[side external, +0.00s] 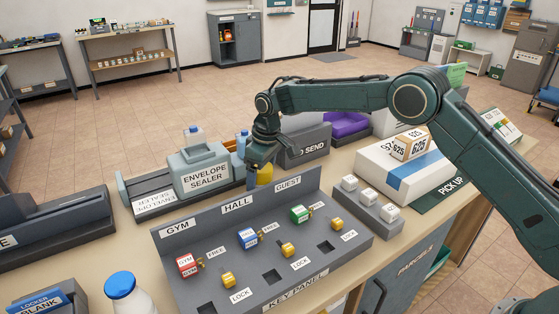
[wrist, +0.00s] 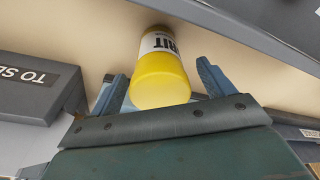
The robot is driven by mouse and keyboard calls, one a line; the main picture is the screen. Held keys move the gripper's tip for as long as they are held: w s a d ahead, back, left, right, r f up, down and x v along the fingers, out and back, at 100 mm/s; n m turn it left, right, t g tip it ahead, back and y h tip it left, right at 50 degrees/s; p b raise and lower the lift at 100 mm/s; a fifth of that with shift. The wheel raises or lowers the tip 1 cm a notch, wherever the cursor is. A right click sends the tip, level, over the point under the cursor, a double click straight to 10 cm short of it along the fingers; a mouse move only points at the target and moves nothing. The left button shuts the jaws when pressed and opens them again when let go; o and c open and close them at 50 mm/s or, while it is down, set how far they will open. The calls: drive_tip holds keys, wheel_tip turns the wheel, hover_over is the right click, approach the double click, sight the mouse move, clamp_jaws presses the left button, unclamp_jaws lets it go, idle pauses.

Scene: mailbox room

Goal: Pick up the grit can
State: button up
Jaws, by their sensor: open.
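The grit can (wrist: 160,78) is yellow with a white label, and part of its lettering shows as "RIT" in the wrist view. It stands on the beige counter, seen from above at a slant. In the side external view the grit can (side external: 266,174) is a small yellow shape behind the key panel, partly hidden by my gripper and the panel. My gripper (wrist: 162,82) is open, with one blue-grey finger on each side of the can in the wrist view. I cannot tell whether either finger touches it. My gripper (side external: 254,180) points down in the side external view.
The key panel (side external: 265,287) with its raised back wall stands in front of the can. The envelope sealer (side external: 205,178) is left of it, and a grey "TO SEND" tray (side external: 305,150) is behind it. A white parcel (side external: 385,175) lies to the right.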

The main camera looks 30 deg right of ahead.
drive_tip(key=shift+w+a+f, duration=0.1)
drive_tip(key=shift+w+f, duration=0.05)
drive_tip(key=shift+f, duration=1.35)
drive_tip(key=shift+c, duration=0.4)
drive_tip(key=shift+r, duration=0.1)
drive_tip(key=c, duration=1.3)
drive_tip(key=shift+r, duration=5.05)
